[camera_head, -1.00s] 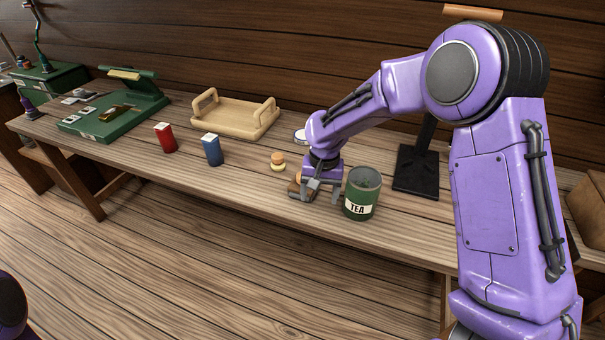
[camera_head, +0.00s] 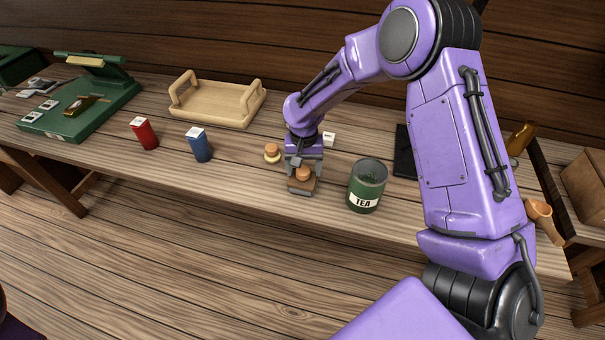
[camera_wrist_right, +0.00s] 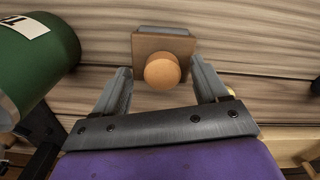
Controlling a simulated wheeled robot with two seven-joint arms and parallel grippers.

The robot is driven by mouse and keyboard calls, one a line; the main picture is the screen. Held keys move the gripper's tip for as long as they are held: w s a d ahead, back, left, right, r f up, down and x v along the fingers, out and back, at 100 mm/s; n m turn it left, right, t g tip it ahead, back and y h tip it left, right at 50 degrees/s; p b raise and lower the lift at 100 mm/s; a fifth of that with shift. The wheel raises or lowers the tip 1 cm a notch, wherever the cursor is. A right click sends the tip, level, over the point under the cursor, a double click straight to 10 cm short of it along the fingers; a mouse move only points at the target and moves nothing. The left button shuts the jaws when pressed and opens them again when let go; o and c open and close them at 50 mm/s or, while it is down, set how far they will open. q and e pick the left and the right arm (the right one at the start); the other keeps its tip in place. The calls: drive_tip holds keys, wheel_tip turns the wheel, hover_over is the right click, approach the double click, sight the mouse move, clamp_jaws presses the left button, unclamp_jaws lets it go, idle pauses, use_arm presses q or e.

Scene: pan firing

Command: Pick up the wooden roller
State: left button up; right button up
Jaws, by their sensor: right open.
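A small wooden block with a round orange-brown knob on top and a grey edge (camera_head: 302,186) sits on the bench below my right gripper. It is the piece that best fits the roller, though its rolling surface is not clear. In the right wrist view the block (camera_wrist_right: 148,46) lies just ahead of the fingers, its knob roughly centred between them. My right gripper (camera_head: 303,165) is open and empty, pointing down; both of its fingers (camera_wrist_right: 163,84) show apart in the wrist view. My left gripper is not in view.
A green TEA tin (camera_head: 367,187) stands close right of the block. A small knobbed piece (camera_head: 272,153) is to its left, a small white box (camera_head: 329,139) behind. Blue (camera_head: 199,145) and red (camera_head: 145,133) canisters and a wooden tray (camera_head: 216,105) stand further left. The front bench edge is clear.

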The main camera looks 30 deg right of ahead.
wheel_tip(320, 180, down, 2)
drive_tip(key=shift+w+f, duration=0.1)
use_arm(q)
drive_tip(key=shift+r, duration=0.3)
use_arm(e)
drive_tip(key=shift+a, duration=0.1)
drive_tip(key=c, duration=1.3)
drive_tip(key=shift+c, duration=0.2)
